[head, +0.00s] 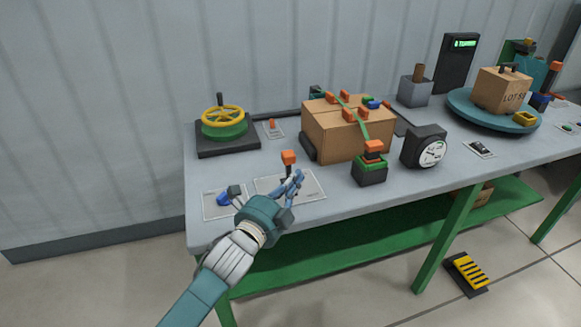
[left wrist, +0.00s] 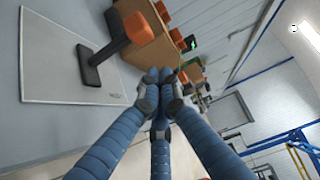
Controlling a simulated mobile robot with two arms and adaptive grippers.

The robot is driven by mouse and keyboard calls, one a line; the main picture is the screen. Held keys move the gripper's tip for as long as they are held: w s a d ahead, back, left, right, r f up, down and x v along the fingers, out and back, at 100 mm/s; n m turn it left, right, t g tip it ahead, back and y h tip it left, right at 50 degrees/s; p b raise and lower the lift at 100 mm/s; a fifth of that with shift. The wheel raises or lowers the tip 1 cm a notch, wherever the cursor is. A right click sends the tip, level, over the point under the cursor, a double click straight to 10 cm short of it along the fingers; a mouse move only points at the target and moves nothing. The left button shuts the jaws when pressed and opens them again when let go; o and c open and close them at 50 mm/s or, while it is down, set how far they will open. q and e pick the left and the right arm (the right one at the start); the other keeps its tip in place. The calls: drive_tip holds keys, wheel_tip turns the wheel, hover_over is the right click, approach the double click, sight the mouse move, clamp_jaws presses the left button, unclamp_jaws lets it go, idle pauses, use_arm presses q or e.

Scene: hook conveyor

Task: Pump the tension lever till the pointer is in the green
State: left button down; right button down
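An orange-topped lever (head: 289,157) stands on a pale plate near the table's front left edge. In the left wrist view its orange grip (left wrist: 140,28) and dark base (left wrist: 90,70) show at the upper left. A round dial gauge (head: 432,153) with a white face stands right of the carton; its pointer is too small to read against any green band. My left gripper (head: 298,180) is just in front of the lever, apart from it. In the left wrist view its blue fingers (left wrist: 160,78) meet at the tips with nothing between them. My right gripper is out of view.
A carton with a green strap (head: 345,135) stands behind the lever. A turntable (head: 465,108) bears another box. A blue-handled part (head: 224,198) lies at the left.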

sight(290, 169)
use_arm(q)
drive_tip(key=shift+w+a+p, duration=0.2)
drive_tip(key=shift+w+a, duration=0.1)
drive_tip(key=shift+w, duration=0.75)
drive_tip(key=shift+w+a+p, duration=0.15)
drive_tip(key=shift+w+a, duration=0.1)
drive_tip(key=shift+w, duration=0.8)
